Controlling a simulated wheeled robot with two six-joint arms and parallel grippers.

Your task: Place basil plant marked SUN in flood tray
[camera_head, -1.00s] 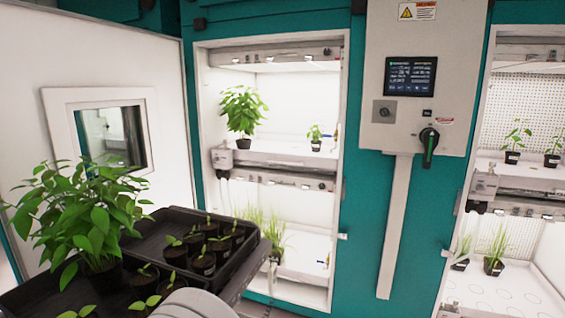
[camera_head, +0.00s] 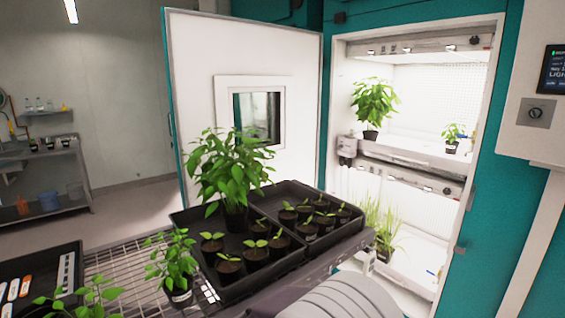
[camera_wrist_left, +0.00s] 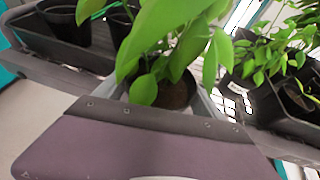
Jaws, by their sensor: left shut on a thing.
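A leafy basil plant (camera_head: 174,258) in a small black pot with a pale label sits low in the head view. The label is too small to read, so I cannot confirm SUN. My left gripper (camera_wrist_left: 172,92) is shut around its pot (camera_wrist_left: 174,95) in the left wrist view. Leaves hide part of the fingers. In the head view the pot is over or beside the wire rack; I cannot tell whether it touches. White shelf trays (camera_head: 412,272) show in the open chamber at right; I cannot tell which is the flood tray. My right gripper is not in view.
Black trays (camera_head: 262,284) with seedling pots and a larger leafy plant (camera_head: 232,172) stand beside the held plant on the wire rack (camera_head: 125,268). Another black tray (camera_head: 35,265) with tags is at lower left. The chamber's upper shelf holds two plants; the lower holds grassy plants (camera_head: 380,225).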

